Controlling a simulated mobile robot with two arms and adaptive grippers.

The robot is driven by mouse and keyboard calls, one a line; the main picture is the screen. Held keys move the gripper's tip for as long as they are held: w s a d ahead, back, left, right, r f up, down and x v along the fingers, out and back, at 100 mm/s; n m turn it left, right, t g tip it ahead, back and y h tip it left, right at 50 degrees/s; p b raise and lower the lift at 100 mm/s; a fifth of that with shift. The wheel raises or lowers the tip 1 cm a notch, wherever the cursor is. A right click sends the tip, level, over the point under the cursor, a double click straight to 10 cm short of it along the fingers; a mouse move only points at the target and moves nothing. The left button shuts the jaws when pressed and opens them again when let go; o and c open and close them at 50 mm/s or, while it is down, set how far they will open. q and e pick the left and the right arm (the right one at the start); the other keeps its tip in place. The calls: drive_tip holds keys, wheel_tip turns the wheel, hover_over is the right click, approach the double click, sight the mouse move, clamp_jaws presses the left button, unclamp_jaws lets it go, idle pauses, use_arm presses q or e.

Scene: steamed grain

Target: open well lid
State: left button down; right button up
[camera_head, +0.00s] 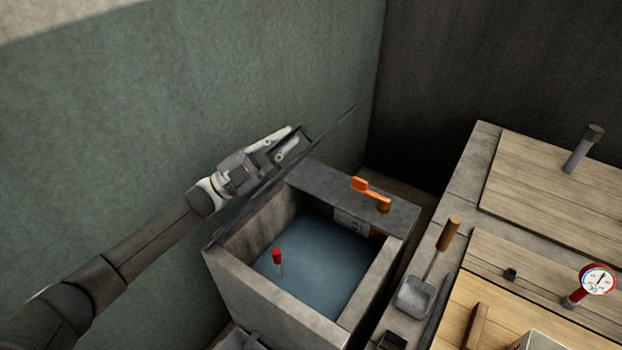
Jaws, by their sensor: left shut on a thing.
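The well (262,295) is a stone box with blue water inside, left of the bench. Its lid (325,130) is a thin dark plate, seen almost edge-on, tilted steeply up along the well's left side. The opening is uncovered. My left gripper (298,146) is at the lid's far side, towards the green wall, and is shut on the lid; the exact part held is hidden. My right gripper is out of view.
An orange lever (370,192) sits on the dark slab (325,186) at the well's back. A red-topped rod (277,258) stands in the water. A scoop (416,296), wooden boards (555,185) and a dial gauge (598,279) are on the right. The green wall (200,90) is close behind.

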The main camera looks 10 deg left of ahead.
use_arm(q)
drive_tip(key=w+a+r+n+t+y+b, duration=0.1)
drive_tip(key=w+a+r+n+t+b, duration=0.1)
drive_tip(key=a, duration=0.5)
drive_tip(key=w+a+r+n+t+y+b, duration=0.1)
drive_tip(key=w+a+r+n+t+b, duration=0.1)
drive_tip(key=w+a+n+t, duration=0.2)
drive_tip(key=shift+a+r+n+y+b, duration=0.25)
drive_tip(key=shift+a+n, duration=0.85)
drive_tip(key=shift+a, duration=0.6)
drive_tip(key=c, duration=1.5)
unclamp_jaws()
drive_tip(key=v, duration=1.2)
drive_tip(key=shift+d+f, duration=0.1)
drive_tip(key=shift+f, duration=0.05)
